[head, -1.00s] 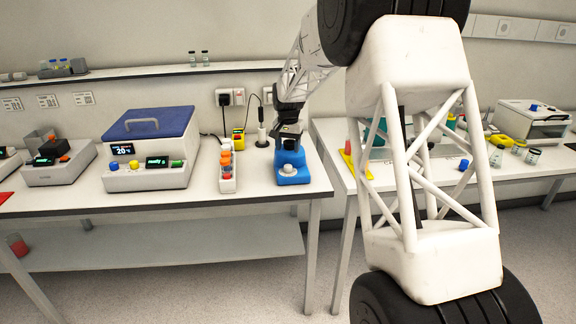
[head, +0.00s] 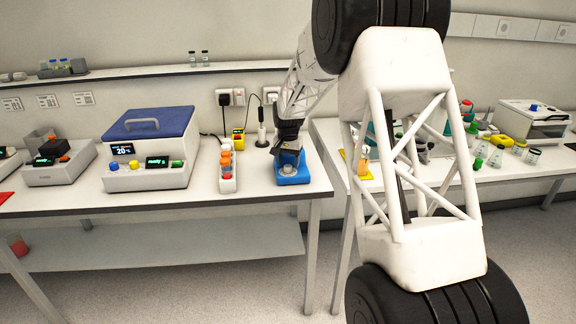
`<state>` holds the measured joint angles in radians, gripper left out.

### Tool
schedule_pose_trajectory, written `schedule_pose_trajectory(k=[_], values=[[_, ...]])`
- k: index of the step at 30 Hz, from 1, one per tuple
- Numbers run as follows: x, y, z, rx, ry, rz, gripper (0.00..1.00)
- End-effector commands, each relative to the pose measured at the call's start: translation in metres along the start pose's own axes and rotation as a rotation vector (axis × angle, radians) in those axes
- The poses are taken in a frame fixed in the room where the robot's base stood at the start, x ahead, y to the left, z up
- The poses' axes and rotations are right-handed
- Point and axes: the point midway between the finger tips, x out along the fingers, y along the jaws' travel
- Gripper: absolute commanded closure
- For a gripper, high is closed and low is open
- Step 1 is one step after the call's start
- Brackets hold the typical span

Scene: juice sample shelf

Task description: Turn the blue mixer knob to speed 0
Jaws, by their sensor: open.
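The blue mixer (head: 292,180) stands near the right end of the left bench. A round pale grey part, seemingly its knob (head: 288,170), shows on its front. The knob's marks and speed setting are too small to read. My gripper (head: 288,148) is above and just behind this round part, pointing down over the mixer. It is open with nothing visible in it. The fingertips are small and dark, and I cannot tell whether they touch the mixer. My wrist hides the mixer's upper back part.
A white rack with coloured caps (head: 227,170) stands left of the mixer. A blue-lidded machine (head: 150,145) is farther left. A dark upright tool (head: 262,135) and wall sockets are behind. A gap separates this bench from the right bench (head: 335,150).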

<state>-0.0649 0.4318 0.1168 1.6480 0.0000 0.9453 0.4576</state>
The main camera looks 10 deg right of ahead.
Motion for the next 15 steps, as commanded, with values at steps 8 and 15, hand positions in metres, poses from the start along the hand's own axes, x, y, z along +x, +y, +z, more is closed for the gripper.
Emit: schedule_pose_trajectory(k=[8,15], values=[[0.017,0.000,0.000,0.000,0.000,0.000,0.41],[0.018,0.000,0.000,0.000,0.000,0.000,0.41]])
